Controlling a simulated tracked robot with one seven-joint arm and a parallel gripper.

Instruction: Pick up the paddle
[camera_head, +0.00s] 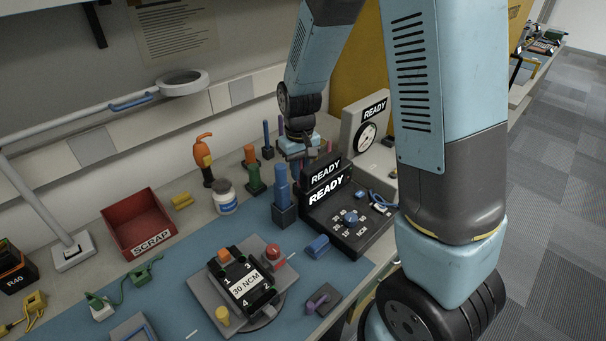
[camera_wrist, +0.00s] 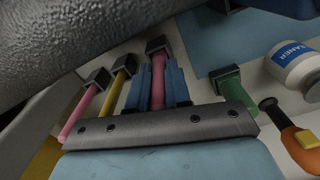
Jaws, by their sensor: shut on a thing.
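My gripper (camera_wrist: 156,72) shows in the wrist view with its two blue fingers closed on the sides of a pink-red rod (camera_wrist: 158,84). The rod has a dark square block at its far end; whether it is the paddle, I cannot tell. In the head view my gripper (camera_head: 297,158) is low over the back of the bench, behind the black READY unit (camera_head: 345,212). Its fingertips and the held rod are mostly hidden there. No other thing shows clearly as a paddle.
Beside the held rod are a yellow rod (camera_wrist: 118,82), another pink rod (camera_wrist: 85,108) and a green rod (camera_wrist: 233,92). A white jar (camera_head: 225,197) and an orange-handled tool (camera_head: 203,158) stand left. A gauge box (camera_head: 360,135) stands right. The blue mat's (camera_head: 190,262) left part has some free room.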

